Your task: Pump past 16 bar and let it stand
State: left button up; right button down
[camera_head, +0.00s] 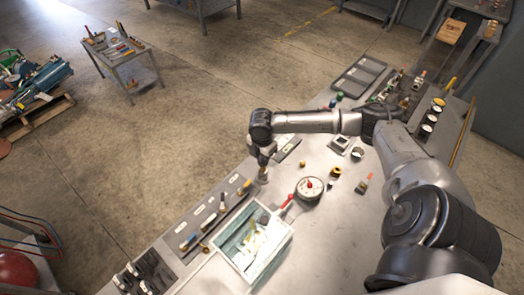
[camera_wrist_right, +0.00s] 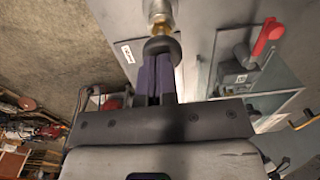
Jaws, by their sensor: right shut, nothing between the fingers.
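My right gripper (camera_head: 263,160) is low over the bench, just left of the round dial gauge (camera_head: 311,186) with a red needle or mark. In the right wrist view the right gripper (camera_wrist_right: 160,68) is shut and empty. Its fingertips are at a round black knob (camera_wrist_right: 161,46) on a brass and silver fitting (camera_wrist_right: 160,12); I cannot tell whether they touch. A red lever (camera_wrist_right: 268,36) stands by the open tank (camera_head: 284,243), and also shows in the head view (camera_head: 287,203). The gauge reading is too small to make out. My left gripper is not in view.
A tray of hand tools (camera_head: 203,222) lies along the bench's left edge. Small fittings (camera_head: 335,172) and black trays (camera_head: 358,75) lie beyond the gauge. A tool cart (camera_head: 128,62) and a loaded pallet (camera_head: 38,115) stand on the open floor at left.

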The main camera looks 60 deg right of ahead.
jog(key=shift+f, duration=0.15)
jog(key=shift+f, duration=1.85)
jog(key=shift+s, duration=0.1)
notch_tip(320, 180, up, 5)
jog(key=p, duration=0.6)
jog(key=shift+r, duration=0.2)
notch_tip(320, 180, up, 9)
jog(key=b, duration=0.1)
jog(key=shift+w, duration=0.2)
